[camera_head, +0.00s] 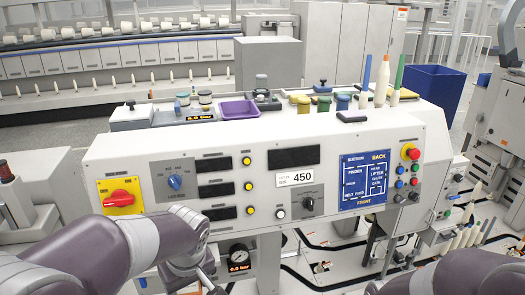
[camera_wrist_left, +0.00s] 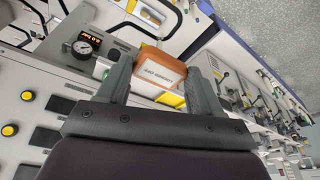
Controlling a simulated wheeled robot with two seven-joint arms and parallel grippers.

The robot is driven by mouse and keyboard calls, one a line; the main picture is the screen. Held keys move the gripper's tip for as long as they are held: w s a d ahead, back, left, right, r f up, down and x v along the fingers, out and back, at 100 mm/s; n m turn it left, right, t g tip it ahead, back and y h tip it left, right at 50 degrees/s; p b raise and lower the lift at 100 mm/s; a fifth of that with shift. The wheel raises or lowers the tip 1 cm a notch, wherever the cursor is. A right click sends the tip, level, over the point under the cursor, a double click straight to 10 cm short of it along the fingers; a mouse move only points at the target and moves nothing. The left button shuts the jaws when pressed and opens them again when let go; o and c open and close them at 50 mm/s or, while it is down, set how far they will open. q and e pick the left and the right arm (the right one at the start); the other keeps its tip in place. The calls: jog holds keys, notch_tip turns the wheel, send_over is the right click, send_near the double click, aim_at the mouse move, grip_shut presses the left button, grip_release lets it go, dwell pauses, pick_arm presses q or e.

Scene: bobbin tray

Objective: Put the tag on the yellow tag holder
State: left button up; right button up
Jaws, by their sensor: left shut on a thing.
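In the left wrist view, a brown-orange piece with a white, printed face, apparently the tag (camera_wrist_left: 160,72), sits between the two grey fingers of my left gripper (camera_wrist_left: 163,84), which is shut on it. A small yellow patch (camera_wrist_left: 171,99) shows just below the tag; I cannot tell whether it is the yellow tag holder or part of the held piece. In the head view, my left wrist (camera_head: 187,245) is low in front of the console, with its fingers not clear near the bottom edge. My right arm (camera_head: 450,276) enters at the bottom right; its gripper is out of view.
The console (camera_head: 130,155) has a red switch (camera_head: 121,197), buttons and a blue panel (camera_head: 364,181). A purple tray (camera_head: 239,109) and bobbins stand on top. A pressure gauge (camera_head: 239,252) is below, beside my left wrist. A blue bin (camera_head: 434,90) stands behind.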

pick_arm(q)
jog(key=shift+s+f, duration=0.15)
jog(key=shift+f, duration=0.25)
jog(key=shift+s+a+f, duration=0.15)
jog(key=shift+f, duration=0.15)
jog(key=w+a+f+m+h+b, duration=0.1)
jog(key=w+f+m, duration=0.1)
jog(key=f, duration=0.9)
jog(key=w+a+f+m+b, duration=0.2)
jog(key=f+m, duration=0.3)
jog(key=f, duration=0.6)
jog(key=shift+w+a+f+t+h, duration=0.15)
jog(key=shift+f+t+h, duration=0.2)
jog(key=shift+t+h, duration=0.05)
pick_arm(e)
jog(key=f, duration=0.2)
jog(key=shift+s+f, duration=0.4)
